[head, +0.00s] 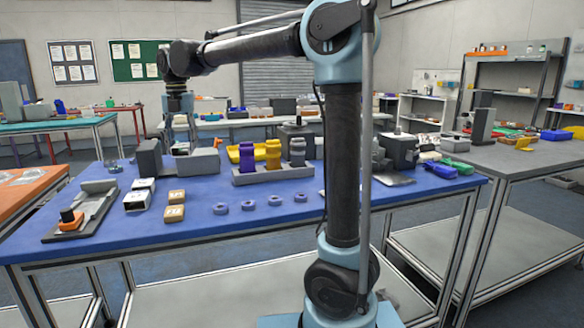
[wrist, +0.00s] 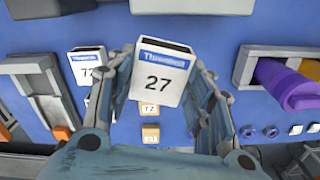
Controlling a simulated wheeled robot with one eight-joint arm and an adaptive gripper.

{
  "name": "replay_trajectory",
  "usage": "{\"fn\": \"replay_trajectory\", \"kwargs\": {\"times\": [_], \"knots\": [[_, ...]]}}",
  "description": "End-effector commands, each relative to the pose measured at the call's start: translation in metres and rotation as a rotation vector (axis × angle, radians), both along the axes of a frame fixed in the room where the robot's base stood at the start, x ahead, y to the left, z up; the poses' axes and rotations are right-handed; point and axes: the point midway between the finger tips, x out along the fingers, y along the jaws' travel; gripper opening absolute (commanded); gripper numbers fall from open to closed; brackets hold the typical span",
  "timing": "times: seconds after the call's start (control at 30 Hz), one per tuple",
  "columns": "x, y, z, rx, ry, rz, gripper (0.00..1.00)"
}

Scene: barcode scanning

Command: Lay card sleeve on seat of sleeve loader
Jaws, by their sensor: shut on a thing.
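My gripper (wrist: 165,80) is shut on a white card sleeve (wrist: 160,76) with a blue header band and the number 27. The sleeve is held between the two fingers, above the blue table. The sleeve loader appears to be the grey fixture (head: 96,208) with an orange and black part at the table's left front. It shows at the left of the wrist view (wrist: 45,95), to the left of my gripper, its seat empty.
Two tan blocks (head: 176,196) (head: 173,213) and several blue rings (head: 247,205) lie nearby. A grey block (head: 205,162) and a rack (head: 272,175) with purple, yellow and grey pieces stand farther back.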

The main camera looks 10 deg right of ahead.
Motion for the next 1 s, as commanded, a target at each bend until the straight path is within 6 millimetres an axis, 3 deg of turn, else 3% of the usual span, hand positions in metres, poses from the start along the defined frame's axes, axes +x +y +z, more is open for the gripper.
{"fn": "replay_trajectory", "kwargs": {"times": [0.57,0.77,1.0], "knots": [[0.011,-0.016,0.000,0.000,0.000,-0.046,0.34],[0.030,-0.043,0.000,0.000,0.000,-0.261,0.34],[0.062,-0.095,0.001,-0.001,0.001,-0.687,0.34]]}}
